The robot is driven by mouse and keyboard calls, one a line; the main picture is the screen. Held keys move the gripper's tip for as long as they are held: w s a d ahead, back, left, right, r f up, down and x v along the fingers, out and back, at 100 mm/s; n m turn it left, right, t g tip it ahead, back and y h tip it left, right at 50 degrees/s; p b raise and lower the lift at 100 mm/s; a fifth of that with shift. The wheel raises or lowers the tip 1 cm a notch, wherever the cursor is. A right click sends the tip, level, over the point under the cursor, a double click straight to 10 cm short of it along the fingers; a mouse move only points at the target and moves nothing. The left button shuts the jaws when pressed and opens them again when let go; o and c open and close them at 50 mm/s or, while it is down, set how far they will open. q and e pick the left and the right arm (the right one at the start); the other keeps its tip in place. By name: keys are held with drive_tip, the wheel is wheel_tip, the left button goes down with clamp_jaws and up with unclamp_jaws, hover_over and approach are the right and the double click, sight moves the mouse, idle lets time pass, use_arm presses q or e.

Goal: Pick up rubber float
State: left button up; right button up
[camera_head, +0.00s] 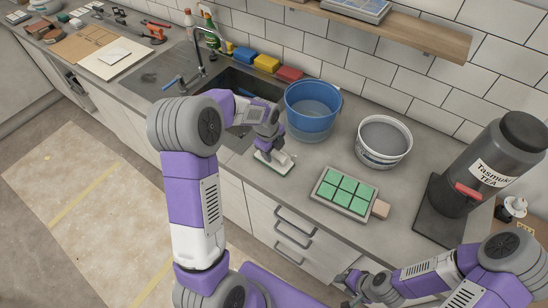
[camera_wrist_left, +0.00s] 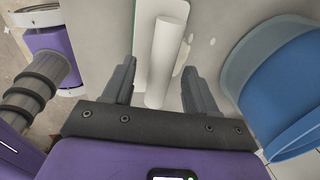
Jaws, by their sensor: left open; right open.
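The rubber float (camera_head: 281,167), with a white handle and a thin pale, green-edged base, lies on the counter just in front of the blue bucket. In the left wrist view its white cylindrical handle (camera_wrist_left: 167,50) appears between my open left fingers, with gaps on both sides. My left gripper (camera_head: 268,150) is over the float, pointing down, and partly covers it in the head view. I cannot tell how far the fingers reach down beside the handle. My right gripper (camera_head: 347,281) is open and empty at the bottom, in front of the drawers, away from the float.
The blue bucket (camera_head: 311,110) stands close behind the left gripper and also fills the right of the wrist view (camera_wrist_left: 285,80). A white bucket of grey material (camera_head: 383,143), a board with green tiles (camera_head: 344,193) and a dark tea dispenser (camera_head: 468,180) stand further right. The sink (camera_head: 232,85) lies behind-left.

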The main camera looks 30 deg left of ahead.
sight(274, 151)
use_arm(q)
drive_tip(key=shift+w+f, duration=0.15)
drive_tip(key=shift+f, duration=0.45)
clamp_jaws()
wheel_tip(274, 151, up, 10)
drive_tip(key=shift+r+p, duration=0.1)
drive_tip(key=shift+p, duration=0.45)
